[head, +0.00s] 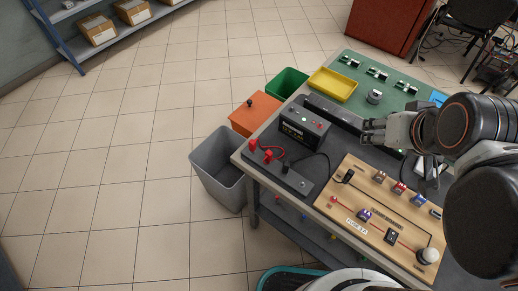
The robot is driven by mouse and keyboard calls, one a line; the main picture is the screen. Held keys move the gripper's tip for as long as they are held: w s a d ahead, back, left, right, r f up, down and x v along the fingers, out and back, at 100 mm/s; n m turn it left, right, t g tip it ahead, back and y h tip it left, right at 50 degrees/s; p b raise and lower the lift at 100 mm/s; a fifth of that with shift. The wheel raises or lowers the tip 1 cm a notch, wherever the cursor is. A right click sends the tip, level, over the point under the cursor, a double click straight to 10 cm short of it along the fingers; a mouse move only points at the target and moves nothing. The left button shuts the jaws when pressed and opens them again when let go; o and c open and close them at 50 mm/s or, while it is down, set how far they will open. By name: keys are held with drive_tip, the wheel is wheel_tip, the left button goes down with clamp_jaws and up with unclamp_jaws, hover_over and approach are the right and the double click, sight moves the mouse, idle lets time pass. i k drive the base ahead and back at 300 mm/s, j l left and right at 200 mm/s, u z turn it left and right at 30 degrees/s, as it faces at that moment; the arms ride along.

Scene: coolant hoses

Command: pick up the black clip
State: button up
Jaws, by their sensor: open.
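What looks like the black clip (286,167) is small and dark, on the dark grey low block (292,182) at the near left of the bench. It is hard to separate from the block, and a black cable runs from it to the right. My gripper (366,131) is open and empty, to the right of the black box (304,130) and above the bench, well apart from the clip. My arm hides part of the right side of the bench.
Red clips (268,155) are at the block's left end. A wooden board (350,210) with several small parts lies at the front. A yellow tray (333,84) stands at the back. A grey bin (217,170) and open floor lie left of the bench.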

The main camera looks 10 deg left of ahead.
sight(351, 173)
drive_tip(key=z, duration=0.4)
drive_tip(key=j+z, duration=0.15)
drive_tip(key=z, duration=0.6)
drive_tip(key=j+z, duration=0.1)
drive_tip(key=z, duration=0.25)
drive_tip(key=k+j, duration=0.25)
drive_tip(key=j, duration=0.2)
drive_tip(key=k+j, duration=0.25)
drive_tip(key=j, duration=0.15)
drive_tip(key=k+j+z, duration=0.1)
drive_tip(key=k+j, duration=0.15)
drive_tip(key=j, duration=0.2)
